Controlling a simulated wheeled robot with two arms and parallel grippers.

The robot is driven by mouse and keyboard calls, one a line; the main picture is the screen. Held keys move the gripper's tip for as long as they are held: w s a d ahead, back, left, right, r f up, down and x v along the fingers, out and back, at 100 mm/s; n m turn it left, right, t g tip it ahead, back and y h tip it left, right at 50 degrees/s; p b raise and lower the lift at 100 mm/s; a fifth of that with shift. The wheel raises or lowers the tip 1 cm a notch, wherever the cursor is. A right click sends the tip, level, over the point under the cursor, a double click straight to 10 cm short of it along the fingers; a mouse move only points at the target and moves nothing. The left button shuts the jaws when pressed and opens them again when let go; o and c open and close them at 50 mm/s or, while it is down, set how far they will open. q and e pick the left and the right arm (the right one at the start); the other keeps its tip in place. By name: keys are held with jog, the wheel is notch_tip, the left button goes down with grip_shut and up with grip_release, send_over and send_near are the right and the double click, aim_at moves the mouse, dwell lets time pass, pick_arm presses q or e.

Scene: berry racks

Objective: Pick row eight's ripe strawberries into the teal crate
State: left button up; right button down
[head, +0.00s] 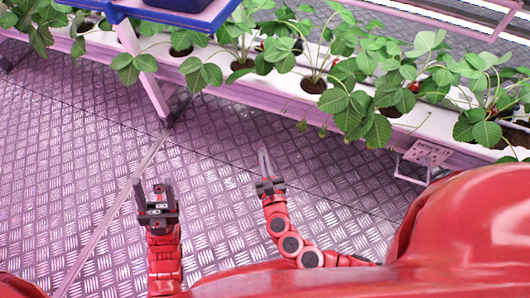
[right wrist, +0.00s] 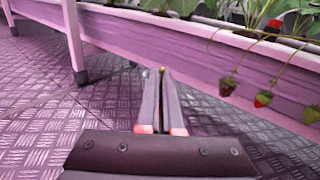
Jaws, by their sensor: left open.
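Red strawberries show among the leaves of the planter row in the head view, one (head: 415,87) at the right. In the right wrist view, a red berry (right wrist: 272,30) is at the trough's top edge. Below it hang a red-and-green berry (right wrist: 263,99), a mostly green one (right wrist: 228,86) and another partly red one (right wrist: 313,111). My right gripper (head: 264,157) points toward the row, apart from the berries; its fingers (right wrist: 160,75) look shut, with no berry clearly held. My left gripper (head: 153,187) is open and empty above the floor. I see no clearly teal crate.
The white planter trough (head: 290,90) crosses the back, with a small label plate (head: 428,153) too small to read. The metal floor (head: 90,130) before it is clear.

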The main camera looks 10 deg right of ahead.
jog(key=shift+s+a+b, duration=0.25)
jog(key=shift+s+a, duration=0.45)
jog(key=shift+s, duration=0.35)
jog(key=shift+s+a+b, duration=0.2)
jog(key=shift+s+a, duration=0.5)
jog(key=shift+s, duration=0.3)
